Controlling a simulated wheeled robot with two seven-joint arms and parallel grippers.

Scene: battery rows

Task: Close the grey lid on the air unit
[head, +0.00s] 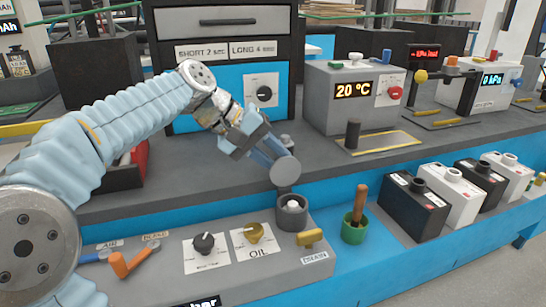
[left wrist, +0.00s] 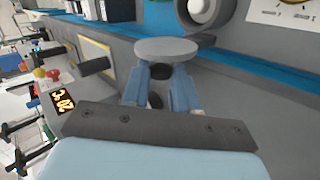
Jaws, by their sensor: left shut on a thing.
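The air unit (head: 210,280) is a long grey box at the front of the bench, with labels, dials and levers. An open grey round cup (head: 293,215) with something pale inside stands at its right part; part of it shows at the top of the left wrist view (left wrist: 204,12). The grey lid (head: 285,171) is a round disc, tilted, above and slightly left of the cup, apart from it. My left gripper (head: 264,150) is shut on the lid from behind; the lid (left wrist: 166,47) shows at its fingertips in the left wrist view. My right gripper is out of view.
A yellow drain lever (head: 310,238) and a green pot with a brown handle (head: 354,228) stand right of the cup. Several black and white batteries (head: 415,207) line the right. A grey 20 °C box (head: 355,97) stands behind. The bench between is clear.

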